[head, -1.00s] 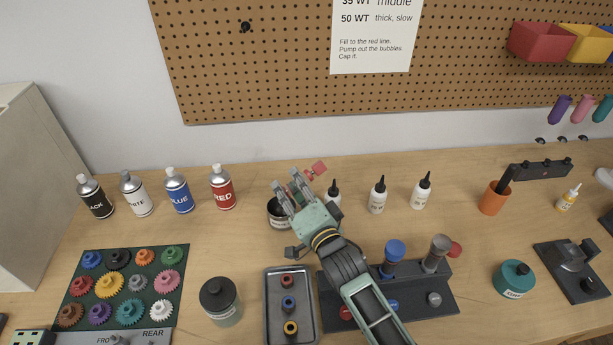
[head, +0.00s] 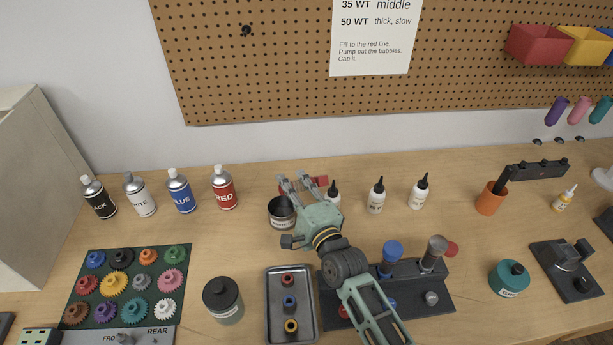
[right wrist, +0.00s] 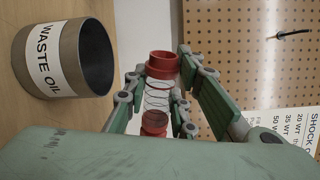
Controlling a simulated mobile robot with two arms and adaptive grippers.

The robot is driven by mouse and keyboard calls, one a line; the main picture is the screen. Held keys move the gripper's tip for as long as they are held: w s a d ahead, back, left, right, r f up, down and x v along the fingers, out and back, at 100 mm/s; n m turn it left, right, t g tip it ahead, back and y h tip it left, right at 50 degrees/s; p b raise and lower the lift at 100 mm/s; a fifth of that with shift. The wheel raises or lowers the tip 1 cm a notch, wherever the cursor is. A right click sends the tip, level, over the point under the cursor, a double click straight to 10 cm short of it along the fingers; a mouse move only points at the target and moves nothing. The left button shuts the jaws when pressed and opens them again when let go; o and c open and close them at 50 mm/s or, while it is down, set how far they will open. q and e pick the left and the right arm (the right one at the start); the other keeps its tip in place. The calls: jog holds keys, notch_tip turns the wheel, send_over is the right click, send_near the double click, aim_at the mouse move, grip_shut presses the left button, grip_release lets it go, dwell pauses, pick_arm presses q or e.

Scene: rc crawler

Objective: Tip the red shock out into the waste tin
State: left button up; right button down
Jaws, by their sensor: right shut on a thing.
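My right gripper (head: 292,178) is shut on the red shock (head: 321,181), over the back of the bench. In the right wrist view the red shock (right wrist: 161,63) shows a red collar, a coil spring and a lower red part between the fingers. It lies roughly level, across the fingers. The waste tin (head: 275,214), a grey open can labelled WASTE OIL, stands upright just below and in front of the gripper. In the right wrist view the waste tin (right wrist: 40,65) is apart from the shock, and its inside looks dark. My left gripper is out of view.
White bottles (head: 376,196) stand right of the gripper. The red spray can (head: 223,188) and others stand left. In front are a grey tray (head: 270,322) with small rings and a dark stand (head: 440,298) with shocks. A lidded jar (head: 222,300) stands left of the tray.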

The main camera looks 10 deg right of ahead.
jog(key=shift+r, duration=0.1)
jog(key=shift+r+p, duration=0.3)
jog(key=r+m+p, duration=0.2)
jog(key=m, duration=0.1)
jog(key=a+r+m+p, duration=0.1)
jog(key=r+m, duration=0.1)
jog(key=m, duration=0.1)
jog(key=shift+s+r+p, duration=0.1)
jog(key=shift+s+p, duration=0.05)
jog(key=shift+p, duration=0.25)
jog(key=m, duration=0.1)
jog(key=r+m+p, duration=0.1)
jog(key=shift+s+a+r+m, duration=0.1)
jog(key=shift+a+m, duration=0.05)
jog(key=shift+m, duration=0.25)
